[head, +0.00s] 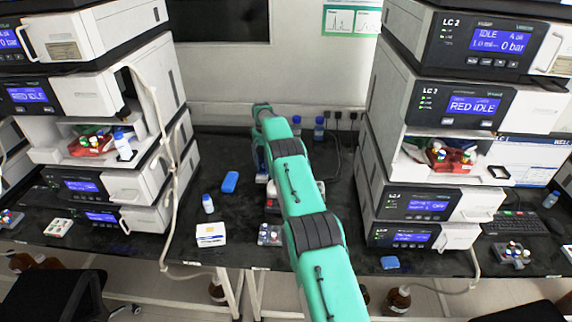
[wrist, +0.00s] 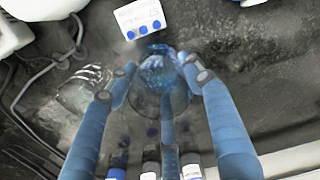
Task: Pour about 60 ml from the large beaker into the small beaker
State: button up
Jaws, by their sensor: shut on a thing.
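In the wrist view, my gripper (wrist: 154,78) is shut, its blue fingers around a clear glass beaker (wrist: 165,100). This looks like the large beaker, seen from above; its size is hard to judge. I cannot tell how much liquid it holds or whether it is clear of the bench. A second clear glass vessel (wrist: 82,90), likely the small beaker, is on the dark bench to its left, apart from it. It is faint, with white marks on its side. In the head view my arm hides both beakers and most of my gripper.
A white tray with blue-capped vials (wrist: 138,20) is close to the held beaker. Capped bottles (wrist: 150,168) line the wrist view's bottom edge. Instrument stacks stand left (head: 95,90) and right (head: 455,130) of the bench. A blue-capped bottle (head: 208,204) and white box (head: 211,235) are left of my arm.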

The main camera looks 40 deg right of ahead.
jog(key=shift+s+d+r+t+y+p, duration=0.4)
jog(key=shift+s+d+t+y+p, duration=0.1)
jog(key=shift+s+t+p, duration=0.15)
jog(key=shift+s+d+t+y, duration=0.4)
jog(key=shift+s+t+y, duration=0.15)
jog(key=shift+t, duration=0.2)
jog(key=s+r+t+y+b, duration=0.1)
jog(key=t, duration=0.1)
jog(key=s+d+r+t+y+b, duration=0.1)
jog(key=t+y+b, duration=0.1)
jog(key=d+r+t+y+b, duration=0.1)
jog(key=r+t+y+b, duration=0.1)
jog(key=shift+s+d+t, duration=0.15)
jog(key=shift+s+t, duration=0.15)
jog(key=shift+s, duration=0.1)
jog(key=shift+f+b, duration=0.15)
jog(key=shift+b, duration=0.25)
jog(key=shift+y+b, duration=0.25)
jog(key=shift+b, duration=0.2)
